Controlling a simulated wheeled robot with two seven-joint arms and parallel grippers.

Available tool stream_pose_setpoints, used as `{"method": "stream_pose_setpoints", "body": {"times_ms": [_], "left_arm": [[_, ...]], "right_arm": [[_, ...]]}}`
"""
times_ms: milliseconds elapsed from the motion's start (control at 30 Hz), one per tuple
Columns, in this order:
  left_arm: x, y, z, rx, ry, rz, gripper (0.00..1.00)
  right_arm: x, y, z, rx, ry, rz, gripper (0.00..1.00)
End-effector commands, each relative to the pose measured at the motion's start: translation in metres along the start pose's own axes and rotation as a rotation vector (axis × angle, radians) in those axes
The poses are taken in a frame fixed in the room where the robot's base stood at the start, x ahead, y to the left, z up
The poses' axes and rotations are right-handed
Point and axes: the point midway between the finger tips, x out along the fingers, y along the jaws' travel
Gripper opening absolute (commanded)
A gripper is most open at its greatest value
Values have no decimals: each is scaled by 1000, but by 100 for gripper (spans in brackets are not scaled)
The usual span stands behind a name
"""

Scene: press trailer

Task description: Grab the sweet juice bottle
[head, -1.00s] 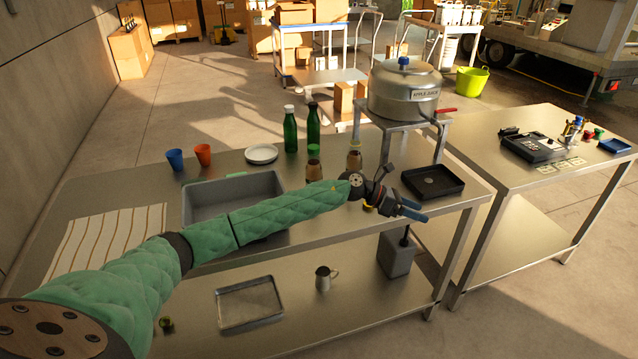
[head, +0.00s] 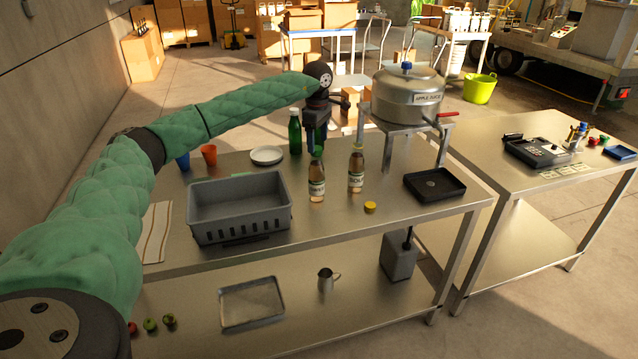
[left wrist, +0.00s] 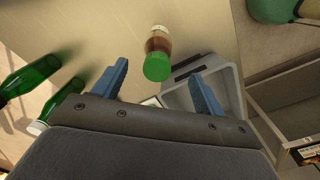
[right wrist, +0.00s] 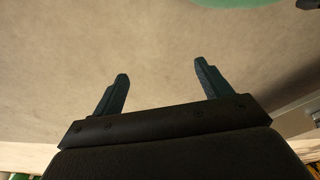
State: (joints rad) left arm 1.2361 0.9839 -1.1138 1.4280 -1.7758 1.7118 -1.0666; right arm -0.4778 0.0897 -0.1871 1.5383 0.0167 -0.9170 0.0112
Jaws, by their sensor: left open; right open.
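A small brown juice bottle with a green cap (head: 316,184) stands upright on the steel table; its label is too small to read surely. A similar bottle (head: 356,172) stands to its right, its label seeming to start with "SO". My left gripper (head: 316,142) points down, open and empty, just above and behind the green-capped bottle. In the left wrist view the green cap (left wrist: 157,67) shows between the spread fingers, with no contact visible. My right gripper (right wrist: 161,68) is open and empty over bare floor in the right wrist view; the head view does not show it.
A grey crate (head: 240,224) stands left of the bottles. Tall green bottles (head: 295,132) stand close behind my left gripper, one mostly hidden. A yellow cap (head: 370,207) and black tray (head: 435,197) lie to the right. A juice kettle (head: 405,98) stands behind them.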

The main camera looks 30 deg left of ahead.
Motion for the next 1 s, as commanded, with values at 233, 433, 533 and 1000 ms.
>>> {"method": "stream_pose_setpoints", "body": {"times_ms": [233, 433, 533, 1000], "left_arm": [[15, 0, -3, 0, 7, -4, 72], [26, 0, -3, 0, 5, -1, 72], [31, 0, -3, 0, 5, -3, 72], [68, 2, -6, 0, 4, -2, 72]], "right_arm": [[15, 5, -1, -4, 16, 7, 77], [26, 7, 6, -6, 22, 10, 77], [33, 10, 11, -9, 25, 14, 77], [76, 27, 44, -25, 55, 34, 77]]}}
